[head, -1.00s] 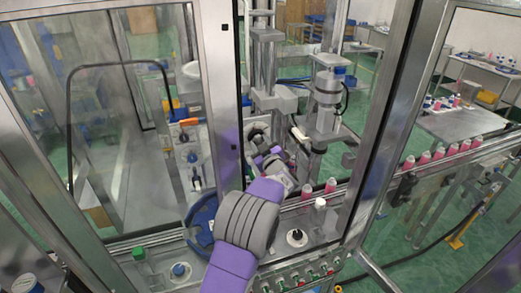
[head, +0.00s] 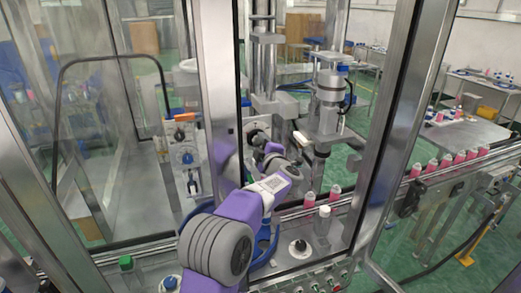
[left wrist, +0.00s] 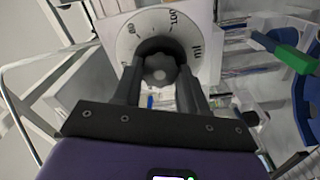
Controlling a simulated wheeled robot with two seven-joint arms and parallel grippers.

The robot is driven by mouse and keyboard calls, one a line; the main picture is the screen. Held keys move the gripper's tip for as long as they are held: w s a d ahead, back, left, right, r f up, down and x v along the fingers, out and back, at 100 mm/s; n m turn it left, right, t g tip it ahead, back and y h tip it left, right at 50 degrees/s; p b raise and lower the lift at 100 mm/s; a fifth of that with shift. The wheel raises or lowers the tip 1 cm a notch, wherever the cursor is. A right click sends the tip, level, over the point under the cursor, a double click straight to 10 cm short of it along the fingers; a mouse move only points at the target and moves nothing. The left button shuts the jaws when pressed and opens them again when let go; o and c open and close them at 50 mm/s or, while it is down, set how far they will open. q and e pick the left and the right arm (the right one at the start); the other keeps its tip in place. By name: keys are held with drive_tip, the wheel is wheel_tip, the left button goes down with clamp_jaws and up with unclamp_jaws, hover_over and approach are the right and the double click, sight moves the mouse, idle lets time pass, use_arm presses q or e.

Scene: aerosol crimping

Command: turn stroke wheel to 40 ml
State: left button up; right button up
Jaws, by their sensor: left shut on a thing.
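The stroke wheel is a dark, lobed knob (left wrist: 160,70) in the left wrist view, in front of a pale round dial (left wrist: 127,42) with black numbers; 80 and 100 can be made out along its upper rim. My left gripper (left wrist: 160,82) is shut on the knob, one dark finger on each side. In the head view the gripper (head: 274,152) reaches into the machine at the dial (head: 257,130), and my purple and grey arm comes up from below. Its fingers and the knob are mostly hidden there. No pointer or set value can be read. My right gripper is not in view.
A metal door post (head: 218,90) stands just left of my arm. Pink bottles (head: 446,161) line the conveyor (head: 440,183) at the right. A crimping head (head: 330,90) stands right of the dial.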

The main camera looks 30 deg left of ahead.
use_arm(q)
drive_tip(key=shift+n, duration=0.3)
drive_tip(key=o, duration=1.1)
drive_tip(key=shift+c, duration=0.2)
drive_tip(key=b+v, duration=0.1)
drive_tip(key=v, duration=0.6)
drive_tip(key=shift+d+b, duration=0.2)
drive_tip(key=shift+b, duration=0.15)
drive_tip(key=shift+s, duration=0.15)
